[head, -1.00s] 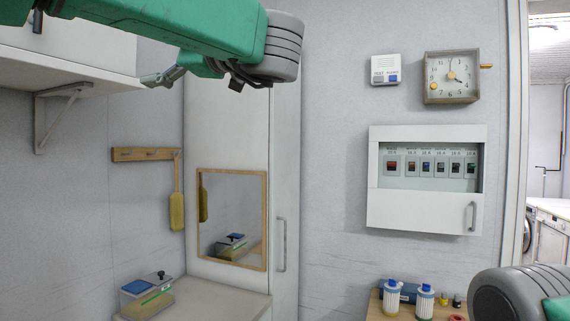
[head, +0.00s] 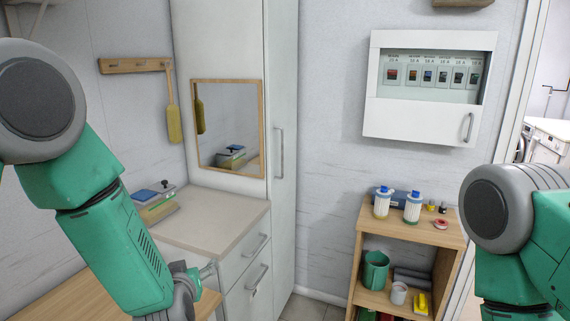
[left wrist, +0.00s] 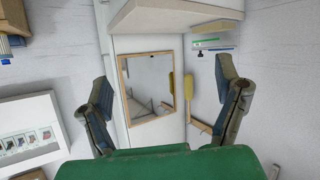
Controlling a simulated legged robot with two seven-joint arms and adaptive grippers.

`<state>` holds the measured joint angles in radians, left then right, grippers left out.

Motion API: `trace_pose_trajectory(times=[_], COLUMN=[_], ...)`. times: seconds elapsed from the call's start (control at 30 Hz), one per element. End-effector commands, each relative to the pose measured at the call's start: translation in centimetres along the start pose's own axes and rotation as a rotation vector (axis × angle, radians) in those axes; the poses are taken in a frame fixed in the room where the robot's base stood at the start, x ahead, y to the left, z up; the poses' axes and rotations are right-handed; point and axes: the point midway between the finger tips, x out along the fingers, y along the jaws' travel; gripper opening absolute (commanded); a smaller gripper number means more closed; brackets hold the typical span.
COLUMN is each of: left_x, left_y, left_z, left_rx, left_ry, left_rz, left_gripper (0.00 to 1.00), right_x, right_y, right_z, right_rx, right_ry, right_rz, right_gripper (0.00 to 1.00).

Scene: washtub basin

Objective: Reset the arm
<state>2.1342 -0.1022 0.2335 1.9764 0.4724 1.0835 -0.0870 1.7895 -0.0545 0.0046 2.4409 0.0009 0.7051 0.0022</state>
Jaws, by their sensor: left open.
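My left arm (head: 110,220) comes in from the left of the head view, bends near the left edge and runs down towards the bottom. Its lower end (head: 180,295) is by the counter and partly cut off by the frame. In the left wrist view my left gripper (left wrist: 162,72) has its two fingers spread wide with nothing between them. The mirror shows beyond them. My right arm (head: 515,220) is at the right edge of the head view; its gripper is out of frame.
A fuse box (head: 425,88) hangs at right, above a wooden shelf (head: 447,229) with bottles (head: 382,203) and mugs. A wooden surface (head: 65,292) lies at lower left.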

Motion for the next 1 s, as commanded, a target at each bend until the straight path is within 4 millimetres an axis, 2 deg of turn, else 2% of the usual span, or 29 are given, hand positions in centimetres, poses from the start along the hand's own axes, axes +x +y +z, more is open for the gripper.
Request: trace_pose_trajectory(times=[0.03, 0.1, 0.17, 0.2, 0.3, 0.4, 0.5, 0.7, 0.73, 0.8, 1.0], left_x=[-0.9, -2.5, -4.3, -5.7, -9.8, -14.2, -18.5, -26.4, -27.0, -25.5, -23.9], left_y=[-1.7, -3.9, -5.7, -7.0, -10.1, -12.6, -14.5, -17.6, -17.9, -17.9, -18.5], left_z=[4.0, 8.7, 12.7, 15.1, 20.7, 24.9, 27.9, 31.6, 32.2, 34.1, 37.3], left_rx=[0.039, 0.086, 0.123, 0.145, 0.197, 0.239, 0.274, 0.323, 0.327, 0.325, 0.321], left_ry=[-0.096, -0.219, -0.327, -0.400, -0.580, -0.742, -0.881, -1.120, -1.140, -1.123, -1.122], left_rz=[0.005, 0.016, 0.024, 0.030, 0.041, 0.049, 0.054, 0.054, 0.055, 0.057, 0.060], left_gripper=[0.84, 0.84, 0.84, 0.84, 0.84, 0.84, 0.84, 0.84, 0.84, 0.84, 0.84], right_x=[0.0, 0.0, 0.0, 0.0, 0.0, 0.0, 0.0, 0.0, 0.4, 2.6, 6.2], right_y=[0.0, 0.0, 0.0, 0.0, 0.0, 0.0, 0.0, 0.0, 0.0, 0.0, 0.0], right_z=[0.0, 0.0, 0.0, 0.0, 0.0, 0.0, 0.0, 0.0, 0.0, 0.1, 0.4], right_rx=[0.000, 0.001, 0.001, 0.001, 0.000, 0.000, -0.001, 0.000, 0.000, 0.000, 0.000], right_ry=[0.000, 0.000, 0.000, 0.000, 0.000, 0.000, 0.000, 0.000, 0.000, 0.001, -0.001], right_rz=[0.000, 0.000, 0.000, 0.000, 0.000, 0.000, 0.000, 0.000, 0.000, 0.000, 0.000], right_gripper=[0.00, 0.00, 0.00, 0.00, 0.00, 0.00, 0.00, 0.00, 0.00, 0.00, 0.00])
